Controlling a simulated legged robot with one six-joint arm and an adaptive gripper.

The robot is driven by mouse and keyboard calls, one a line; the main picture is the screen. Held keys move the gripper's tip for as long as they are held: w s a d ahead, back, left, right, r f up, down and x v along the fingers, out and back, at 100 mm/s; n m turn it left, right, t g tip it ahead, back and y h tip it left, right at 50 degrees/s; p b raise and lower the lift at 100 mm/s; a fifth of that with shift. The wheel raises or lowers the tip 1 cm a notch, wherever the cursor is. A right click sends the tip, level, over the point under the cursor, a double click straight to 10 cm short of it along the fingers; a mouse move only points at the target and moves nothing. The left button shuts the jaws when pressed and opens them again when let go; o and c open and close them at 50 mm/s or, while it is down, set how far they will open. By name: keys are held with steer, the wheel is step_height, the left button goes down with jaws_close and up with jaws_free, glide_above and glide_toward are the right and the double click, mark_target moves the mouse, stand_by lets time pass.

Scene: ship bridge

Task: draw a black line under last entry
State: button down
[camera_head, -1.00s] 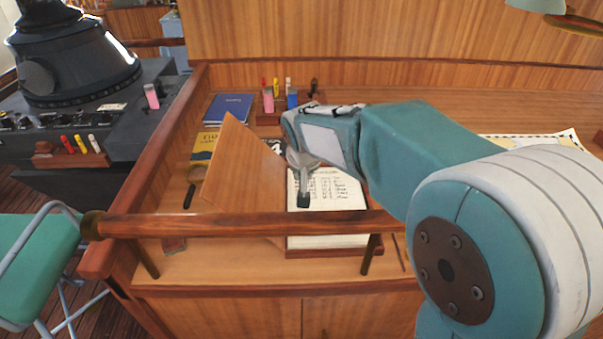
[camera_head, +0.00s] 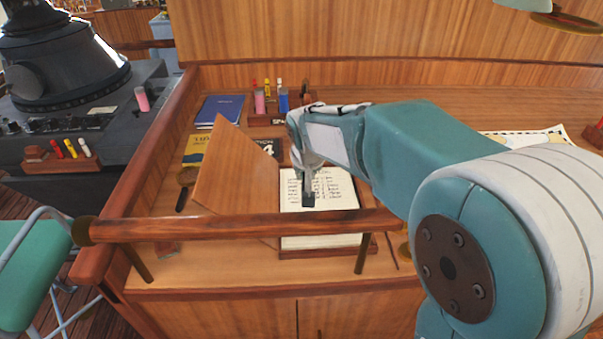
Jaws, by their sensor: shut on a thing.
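The open log book (camera_head: 345,200) lies on the desk, its white page carrying several rows of handwriting. The wooden rail (camera_head: 190,228) crosses in front of the page and hides a strip of it. My gripper (camera_head: 309,178) points down over the left part of the written rows and hides some of them. It is shut on a small dark thing (camera_head: 308,199), perhaps a black marker; its shape is mostly hidden. I cannot tell whether its tip touches the page. No drawn line is visible below the rows on the parts that show.
A tilted wooden board (camera_head: 236,172) stands left of the book. Behind are a marker rack (camera_head: 266,119), a blue book (camera_head: 220,109) and a yellow book (camera_head: 194,149). A magnifying glass (camera_head: 186,178) lies at left. A chart (camera_head: 530,141) lies at right.

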steer(key=shift+d, duration=0.1)
steer(key=shift+d, duration=0.5)
steer(key=shift+d, duration=0.1)
stand_by(0.3)
steer(key=shift+d, duration=0.45)
steer(key=shift+d, duration=0.1)
steer(key=shift+d, duration=0.45)
steer(key=shift+d, duration=0.15)
steer(key=shift+d, duration=0.4)
steer(key=shift+d, duration=0.1)
